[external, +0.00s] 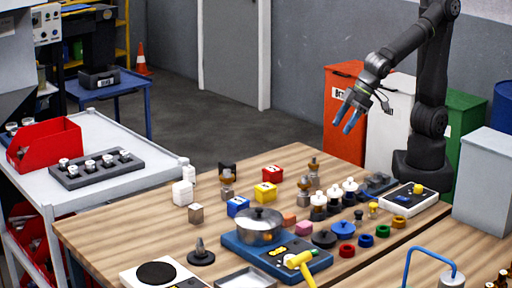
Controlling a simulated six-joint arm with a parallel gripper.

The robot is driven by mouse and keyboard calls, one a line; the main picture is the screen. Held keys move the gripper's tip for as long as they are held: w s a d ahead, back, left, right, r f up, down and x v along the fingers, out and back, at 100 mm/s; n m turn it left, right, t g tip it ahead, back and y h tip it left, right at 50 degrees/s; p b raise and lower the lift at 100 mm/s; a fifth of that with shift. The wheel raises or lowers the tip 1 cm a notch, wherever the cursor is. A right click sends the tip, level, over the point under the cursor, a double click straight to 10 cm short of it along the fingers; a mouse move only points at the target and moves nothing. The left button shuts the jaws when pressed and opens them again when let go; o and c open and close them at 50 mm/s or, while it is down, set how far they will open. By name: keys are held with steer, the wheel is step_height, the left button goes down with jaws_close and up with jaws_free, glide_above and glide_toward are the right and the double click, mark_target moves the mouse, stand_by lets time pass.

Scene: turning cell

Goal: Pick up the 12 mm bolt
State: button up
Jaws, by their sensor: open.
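My gripper (343,122) is open and empty, with its two blue fingers pointing down and left. It hangs in the air above the back right of the wooden table (120,232), in front of the red bin, apart from everything on the table. I cannot tell which thing is the 12 mm bolt; no size marking is readable at this scale. Several small metal and brass pieces stand on the table, among them a brass-topped piece (227,181) and another brass-topped piece (314,170).
Coloured blocks, rings and black-based white knobs crowd the table's middle and right. A cart (140,163) at left holds a grey rack (99,175) and red bin (44,146).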

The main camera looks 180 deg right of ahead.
glide_toward(317, 163)
steer(key=x, duration=0.5)
steer(key=shift+w+a+f, duration=0.1)
steer(key=shift+f, duration=0.05)
steer(key=shift+s+x, duration=0.15)
steer(key=shift+x, duration=1.15)
steer(key=shift+s+x, duration=0.1)
steer(key=shift+x, duration=1.2)
steer(key=shift+c, duration=0.2)
